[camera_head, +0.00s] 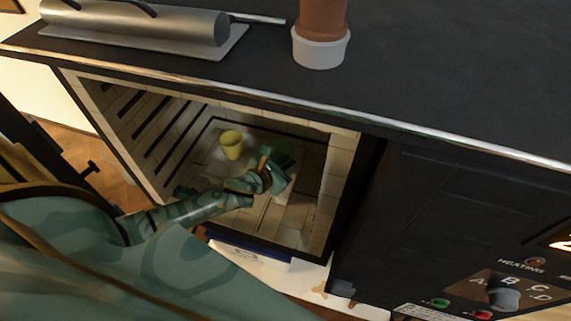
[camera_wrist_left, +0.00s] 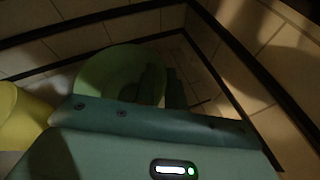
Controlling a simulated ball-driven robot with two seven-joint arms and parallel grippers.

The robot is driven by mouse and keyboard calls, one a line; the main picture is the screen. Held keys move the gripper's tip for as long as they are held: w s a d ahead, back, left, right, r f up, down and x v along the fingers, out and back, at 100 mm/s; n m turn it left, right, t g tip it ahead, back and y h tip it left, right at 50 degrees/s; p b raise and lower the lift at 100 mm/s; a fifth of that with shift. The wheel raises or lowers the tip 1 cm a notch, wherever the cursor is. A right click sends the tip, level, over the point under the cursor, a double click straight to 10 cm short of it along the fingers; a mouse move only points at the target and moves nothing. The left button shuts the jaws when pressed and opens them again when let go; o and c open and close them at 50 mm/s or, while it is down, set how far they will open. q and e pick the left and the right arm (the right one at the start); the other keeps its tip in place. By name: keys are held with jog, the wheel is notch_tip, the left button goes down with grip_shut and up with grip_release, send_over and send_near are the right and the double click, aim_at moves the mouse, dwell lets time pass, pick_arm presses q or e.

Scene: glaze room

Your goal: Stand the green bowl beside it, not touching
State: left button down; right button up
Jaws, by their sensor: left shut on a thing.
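A yellow cup (camera_head: 232,145) stands upright on the kiln floor. The green bowl (camera_head: 284,154) is to its right inside the kiln, partly hidden by my left gripper. My left gripper (camera_head: 273,168) is shut on the green bowl. In the left wrist view, the green bowl (camera_wrist_left: 112,72) shows behind the gripper, with finger parts at its right side. The yellow cup (camera_wrist_left: 20,115) is at the left edge there, with a gap between the two. I cannot tell whether the bowl touches the floor. My right gripper is out of view.
The kiln's slotted left wall (camera_head: 135,115) and its right wall (camera_head: 338,180) bound the chamber. My left arm reaches in through the open front. A terracotta pot in a white base (camera_head: 320,50) and a metal cylinder (camera_head: 150,22) are on the dark top. Free floor lies in front.

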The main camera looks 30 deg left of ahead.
pick_arm(q)
jog(key=c, duration=1.5)
grip_release()
jog(key=shift+o, duration=0.2)
jog(key=p+v, duration=0.2)
jog(key=v, duration=1)
jog(key=shift+r, duration=0.1)
